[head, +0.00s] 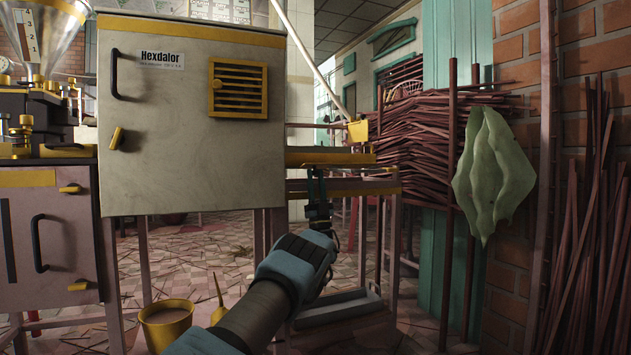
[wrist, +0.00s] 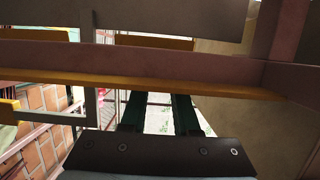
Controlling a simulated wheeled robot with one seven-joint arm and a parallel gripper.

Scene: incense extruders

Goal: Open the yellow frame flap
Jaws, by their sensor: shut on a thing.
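The yellow frame flap (head: 330,158) is a long yellow bar to the right of the beige cabinet, running level. In the wrist view its yellow edge (wrist: 225,91) crosses the picture. My gripper (head: 316,178) reaches up to it from below and in front. In the wrist view the two dark green fingers stand apart, their tips at the yellow edge. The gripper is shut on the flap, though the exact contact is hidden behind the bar. The flap looks level in both views.
The beige Hexdalor cabinet (head: 190,150) stands close on the left. A yellow cup (head: 166,325) is low beside my forearm. Stacked incense sticks (head: 425,150), a metal post and a pale green hanging cloth (head: 494,170) are on the right. Tiled floor shows beneath.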

